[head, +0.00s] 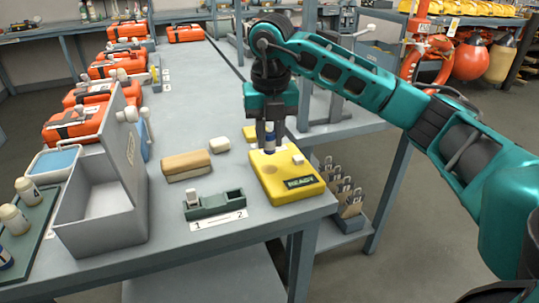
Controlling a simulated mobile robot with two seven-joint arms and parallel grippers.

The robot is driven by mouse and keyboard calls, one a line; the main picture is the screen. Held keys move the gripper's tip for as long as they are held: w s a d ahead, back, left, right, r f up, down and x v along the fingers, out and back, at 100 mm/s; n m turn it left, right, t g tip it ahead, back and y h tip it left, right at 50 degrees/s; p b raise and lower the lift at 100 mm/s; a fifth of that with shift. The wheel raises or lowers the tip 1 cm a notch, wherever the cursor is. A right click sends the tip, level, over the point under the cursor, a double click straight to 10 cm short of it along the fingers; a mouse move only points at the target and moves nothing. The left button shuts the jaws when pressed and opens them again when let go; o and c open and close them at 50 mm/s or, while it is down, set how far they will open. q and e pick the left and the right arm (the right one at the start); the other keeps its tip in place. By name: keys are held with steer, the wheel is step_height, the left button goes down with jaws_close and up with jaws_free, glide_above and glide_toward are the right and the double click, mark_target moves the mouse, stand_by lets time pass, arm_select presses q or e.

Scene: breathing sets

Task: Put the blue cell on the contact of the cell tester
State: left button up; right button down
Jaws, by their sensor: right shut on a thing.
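The yellow cell tester (288,184) lies near the front right corner of the grey workbench, with a dark label reading READY on its front. My right gripper (270,132) points straight down over the tester's back left part. It is shut on the blue cell (270,142), which is upright with a pale band near its bottom. The cell's lower end is at or just above the tester's top; I cannot tell whether it touches, and the contact is hidden behind it. My left gripper is not in view.
A green holder (214,204) with a pale cell stands on the left, beside a label marked 1 and 2. An open grey box (100,215) stands further left. Orange cases (78,123) line the bench behind.

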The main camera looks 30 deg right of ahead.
mark_target(269, 153)
steer(key=shift+f, duration=2.15)
steer(key=shift+f+b, duration=0.1)
steer(key=shift+b, duration=0.25)
steer(key=c, duration=1.1)
jaws_free()
steer(key=shift+o, duration=1)
